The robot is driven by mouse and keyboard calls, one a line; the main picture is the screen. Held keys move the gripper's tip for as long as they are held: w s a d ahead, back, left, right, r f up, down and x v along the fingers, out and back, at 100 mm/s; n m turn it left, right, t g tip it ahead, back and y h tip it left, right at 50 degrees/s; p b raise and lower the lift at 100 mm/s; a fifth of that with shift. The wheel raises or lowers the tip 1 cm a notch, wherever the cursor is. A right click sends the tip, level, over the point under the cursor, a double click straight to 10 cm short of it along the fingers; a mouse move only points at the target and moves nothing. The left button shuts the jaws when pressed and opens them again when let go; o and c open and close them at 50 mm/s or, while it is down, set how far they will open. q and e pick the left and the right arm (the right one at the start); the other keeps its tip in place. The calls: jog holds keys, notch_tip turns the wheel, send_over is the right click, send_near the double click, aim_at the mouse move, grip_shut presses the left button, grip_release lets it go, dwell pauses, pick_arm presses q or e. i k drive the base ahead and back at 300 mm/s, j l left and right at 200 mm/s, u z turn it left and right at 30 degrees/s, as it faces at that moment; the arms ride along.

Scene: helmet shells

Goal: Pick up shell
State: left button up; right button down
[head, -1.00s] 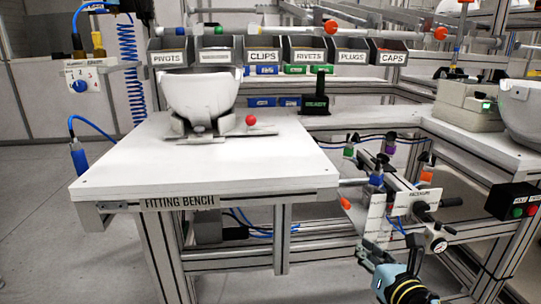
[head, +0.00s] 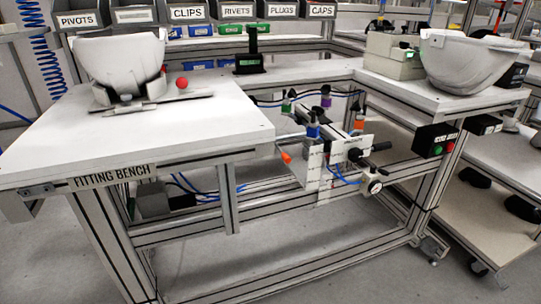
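A white helmet shell (head: 122,62) sits on a grey fixture (head: 142,101) on the fitting bench (head: 210,128) at the left. A second white shell (head: 466,64) rests on the right-hand worktop (head: 400,84), close to its right end. It looks like a bowl with its open side up. Neither of my grippers shows in the head view, so nothing can be seen of what they hold.
A grey-green box (head: 393,53) stands just left of the right shell. A red ball knob (head: 181,83) stands on the fixture. Labelled bins (head: 237,12) line the back. A control box (head: 436,139) with red and green buttons hangs below the right worktop. Floor in front is clear.

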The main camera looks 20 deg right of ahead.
aim_at(455, 63)
jog(key=z, duration=1.65)
